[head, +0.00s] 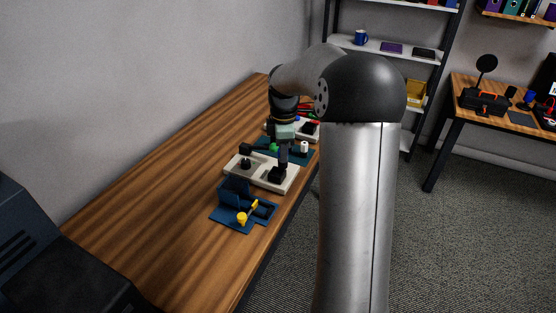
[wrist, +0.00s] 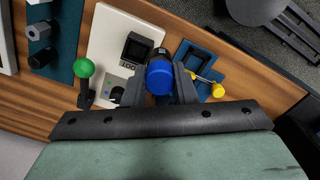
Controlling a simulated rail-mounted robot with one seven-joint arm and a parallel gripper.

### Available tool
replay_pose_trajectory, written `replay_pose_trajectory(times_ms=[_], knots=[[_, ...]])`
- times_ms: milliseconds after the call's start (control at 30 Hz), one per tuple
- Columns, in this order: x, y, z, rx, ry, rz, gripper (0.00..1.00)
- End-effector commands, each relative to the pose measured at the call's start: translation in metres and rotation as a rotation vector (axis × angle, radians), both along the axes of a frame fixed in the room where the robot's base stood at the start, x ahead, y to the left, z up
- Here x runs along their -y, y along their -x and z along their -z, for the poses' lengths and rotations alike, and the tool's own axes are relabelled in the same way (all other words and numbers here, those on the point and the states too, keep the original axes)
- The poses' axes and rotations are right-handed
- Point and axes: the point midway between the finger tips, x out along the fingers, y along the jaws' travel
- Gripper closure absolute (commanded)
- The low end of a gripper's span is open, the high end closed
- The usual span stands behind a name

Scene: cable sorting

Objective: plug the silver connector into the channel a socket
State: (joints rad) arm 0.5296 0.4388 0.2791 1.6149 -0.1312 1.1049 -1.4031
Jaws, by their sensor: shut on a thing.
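My gripper (wrist: 159,90) is shut on a dark thing with a blue round end (wrist: 160,76), in the wrist view. The panel also shows in the wrist view (wrist: 107,38), with a square black socket (wrist: 136,48) beside the held thing. I cannot read which channel it is, or tell whether the held thing touches the panel. A grey, silver-looking hexagonal piece (wrist: 40,31) stands on a teal mat. I cannot tell which piece is the silver connector.
A green ball on a dark stem (wrist: 84,68) stands between mat and panel. A blue holder (head: 229,214) with a yellow piece (head: 242,218) lies in front of the panel. The teal mat (head: 296,157) is behind it. The wooden table (head: 165,190) is bare to the left.

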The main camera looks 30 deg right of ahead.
Motion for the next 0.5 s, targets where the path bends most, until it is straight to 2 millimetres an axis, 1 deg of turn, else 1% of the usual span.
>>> replay_pose_trajectory(times_ms=[33, 100, 200, 333, 500], knots=[[0.0, 0.012, -0.01, 0.004, 0.004, 0.003, 1.0], [-0.001, 0.031, -0.015, 0.003, 0.003, 0.003, 1.0], [-0.003, 0.054, -0.026, 0.001, 0.003, 0.003, 1.0], [-0.004, 0.076, -0.036, 0.0, 0.002, 0.002, 1.0], [-0.005, 0.092, -0.045, -0.001, 0.0, 0.001, 1.0]])
